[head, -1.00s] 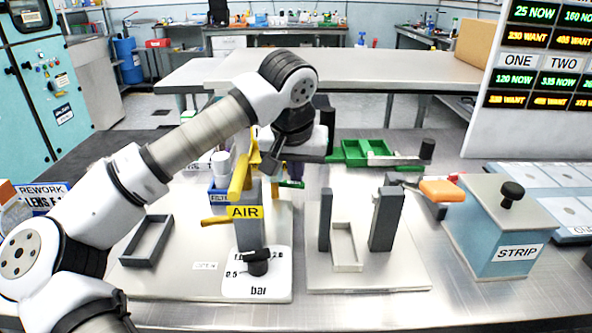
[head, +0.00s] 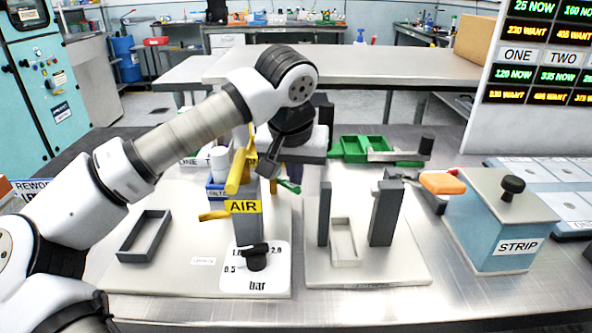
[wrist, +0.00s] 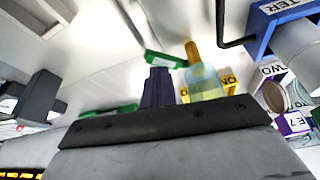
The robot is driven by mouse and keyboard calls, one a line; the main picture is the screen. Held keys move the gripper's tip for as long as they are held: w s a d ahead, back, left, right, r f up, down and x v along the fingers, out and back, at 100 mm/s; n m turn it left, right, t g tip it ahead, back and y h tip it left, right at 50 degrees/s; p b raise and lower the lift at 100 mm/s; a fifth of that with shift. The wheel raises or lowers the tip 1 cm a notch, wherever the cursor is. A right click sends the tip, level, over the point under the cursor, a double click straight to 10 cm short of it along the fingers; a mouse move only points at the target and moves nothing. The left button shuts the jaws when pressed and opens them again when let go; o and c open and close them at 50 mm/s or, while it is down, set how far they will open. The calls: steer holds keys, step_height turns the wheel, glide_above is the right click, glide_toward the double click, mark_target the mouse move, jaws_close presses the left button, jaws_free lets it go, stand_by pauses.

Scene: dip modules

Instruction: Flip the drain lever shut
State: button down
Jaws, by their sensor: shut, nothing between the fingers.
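A short green lever (head: 289,186) shows low behind the AIR post, beside a dark purple post; I cannot read a drain label on it. The grey AIR post (head: 249,226) carries a yellow upright part (head: 237,172) and a yellow side handle (head: 214,215). My gripper (head: 267,168) points down, shut and empty, just right of the yellow part and above the green lever. Whether it touches either is unclear. My wrist hides what lies behind it.
A black-knobbed bar dial (head: 256,284) stands in front. Two grey uprights (head: 386,215) and a blue STRIP box (head: 490,240) with an orange handle (head: 442,183) stand to the right. A green tray (head: 362,148) lies behind. An empty dark frame (head: 146,236) lies at left.

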steer(key=shift+s+a, duration=0.2)
steer(key=shift+s, duration=0.2)
steer(key=shift+w, duration=0.15)
steer(key=shift+w+a, duration=0.25)
steer(key=shift+w, duration=0.4)
steer(key=shift+d, duration=0.1)
